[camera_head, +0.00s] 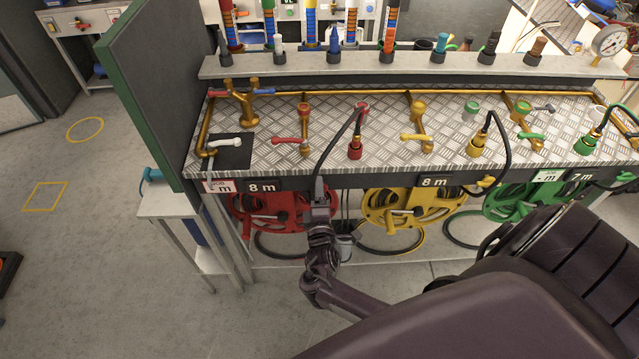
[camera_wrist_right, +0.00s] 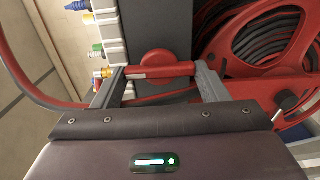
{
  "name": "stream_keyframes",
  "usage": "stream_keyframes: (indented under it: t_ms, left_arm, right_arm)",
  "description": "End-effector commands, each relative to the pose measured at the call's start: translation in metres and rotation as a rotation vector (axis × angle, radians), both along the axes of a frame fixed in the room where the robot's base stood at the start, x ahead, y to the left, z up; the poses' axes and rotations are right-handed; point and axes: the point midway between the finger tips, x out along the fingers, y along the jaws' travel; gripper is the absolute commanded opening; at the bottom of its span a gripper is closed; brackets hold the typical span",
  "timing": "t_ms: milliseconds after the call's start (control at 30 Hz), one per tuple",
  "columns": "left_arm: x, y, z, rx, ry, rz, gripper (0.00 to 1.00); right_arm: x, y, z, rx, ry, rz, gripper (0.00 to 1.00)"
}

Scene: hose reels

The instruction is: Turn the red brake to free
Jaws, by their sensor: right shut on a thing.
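The red brake (camera_wrist_right: 158,64) shows in the right wrist view as a red bar with a rounded hub, beside the red hose reel (camera_wrist_right: 265,45). My right gripper (camera_wrist_right: 157,86) has its fingers at the two ends of the bar and is shut on it. In the head view my right gripper (camera_head: 320,192) is at the bench's front edge, right of the red reel (camera_head: 268,210), and hides the brake there. Whether the brake stands at free cannot be read. My left gripper is not in view.
A yellow reel (camera_head: 412,208) is close on the right, with a green reel (camera_head: 535,200) beyond. The bench top (camera_head: 345,155) holds several valves. Open floor (camera_head: 90,270) lies left.

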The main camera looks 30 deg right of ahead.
Motion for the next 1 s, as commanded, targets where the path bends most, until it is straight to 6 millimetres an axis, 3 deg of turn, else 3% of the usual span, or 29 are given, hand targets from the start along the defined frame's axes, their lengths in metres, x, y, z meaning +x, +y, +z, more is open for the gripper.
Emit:
stream_keyframes:
  t_ms: [167,200,367,667,1000]
  left_arm:
    - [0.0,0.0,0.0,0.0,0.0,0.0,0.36]
    - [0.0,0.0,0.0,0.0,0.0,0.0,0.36]
    - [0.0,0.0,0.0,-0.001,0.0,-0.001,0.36]
    - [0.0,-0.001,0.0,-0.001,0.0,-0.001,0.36]
    - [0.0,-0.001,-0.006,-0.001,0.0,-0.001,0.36]
  right_arm:
    - [-0.001,0.0,-0.001,-0.002,0.004,0.001,0.44]
    - [-0.001,0.0,-0.001,-0.002,0.004,0.001,0.7]
    - [0.0,0.0,-0.001,-0.002,0.003,0.001,0.89]
    - [-0.002,0.001,-0.001,0.0,0.001,0.001,0.89]
    - [-0.046,0.028,-0.003,0.001,0.004,0.001,0.89]
